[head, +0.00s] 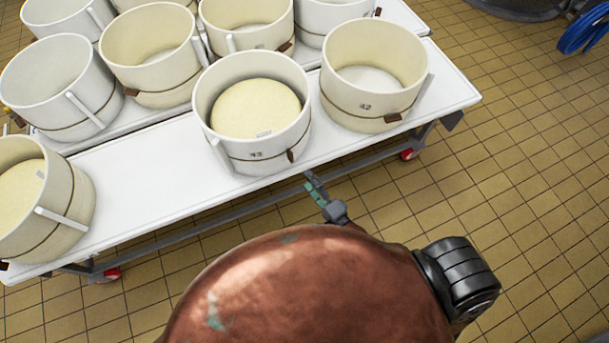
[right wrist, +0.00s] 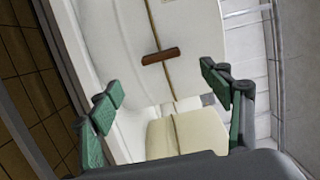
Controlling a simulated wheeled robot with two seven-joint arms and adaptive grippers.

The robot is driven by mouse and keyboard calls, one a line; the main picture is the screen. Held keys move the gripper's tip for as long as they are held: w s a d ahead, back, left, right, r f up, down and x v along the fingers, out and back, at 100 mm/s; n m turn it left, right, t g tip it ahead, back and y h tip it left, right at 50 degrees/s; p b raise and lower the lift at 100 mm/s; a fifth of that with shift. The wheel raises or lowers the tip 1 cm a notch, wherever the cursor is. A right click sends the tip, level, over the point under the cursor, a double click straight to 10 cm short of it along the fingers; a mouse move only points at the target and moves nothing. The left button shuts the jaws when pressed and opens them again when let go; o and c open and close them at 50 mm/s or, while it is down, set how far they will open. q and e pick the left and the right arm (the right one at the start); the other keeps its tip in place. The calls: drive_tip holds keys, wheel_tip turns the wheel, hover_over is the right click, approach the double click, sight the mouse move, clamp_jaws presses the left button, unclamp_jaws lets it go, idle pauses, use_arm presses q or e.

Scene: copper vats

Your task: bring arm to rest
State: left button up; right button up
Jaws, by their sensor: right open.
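My right gripper (head: 316,190), with green fingers, is by the front edge of the white table (head: 150,190), in front of and a little right of the hoop marked 43 (head: 255,150). In the right wrist view the gripper (right wrist: 165,100) is open, with nothing held between its fingers. Beyond the fingers that view shows a pale hoop wall (right wrist: 150,30) with a brown toggle (right wrist: 160,56). A cream-coloured surface (right wrist: 190,135) shows lower between the fingers. I cannot tell how far away these are. My left gripper is not in view.
The hoop marked 43 holds a yellowish cheese (head: 255,108). The hoop marked 42 (head: 365,110) stands to its right. Another hoop (head: 70,215) with cheese stands at the left, and several more stand behind. The tiled floor (head: 510,190) at right is clear. A blue coiled hose (head: 585,32) is at top right.

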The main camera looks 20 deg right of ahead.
drive_tip(key=shift+f, duration=0.1)
idle(0.5)
drive_tip(key=s+d+f+n+g+h, duration=0.1)
drive_tip(key=s+d+f+n+g, duration=0.3)
drive_tip(key=f, duration=0.6)
drive_tip(key=s+d+f+n+g+h, duration=0.1)
drive_tip(key=s+d+f+n, duration=0.1)
drive_tip(key=s+f, duration=0.5)
drive_tip(key=s+d+f+n+g, duration=0.2)
drive_tip(key=s+f+n+g, duration=0.1)
drive_tip(key=f, duration=0.9)
drive_tip(key=s+d+f+n+g+h, duration=0.1)
drive_tip(key=s+f, duration=0.4)
drive_tip(key=s, duration=0.5)
drive_tip(key=s+d+f+n+g, duration=0.3)
drive_tip(key=s+f+n+g, duration=0.1)
drive_tip(key=s, duration=0.7)
drive_tip(key=s+d+f+n+g+h, duration=0.1)
drive_tip(key=s+f+g, duration=0.3)
drive_tip(key=s, duration=0.7)
wheel_tip(320, 180, down, 2)
drive_tip(key=shift+d+f+n+h, duration=0.1)
drive_tip(key=shift+d+n+h, duration=0.2)
drive_tip(key=shift+d+n, duration=0.5)
drive_tip(key=shift+a, duration=0.15)
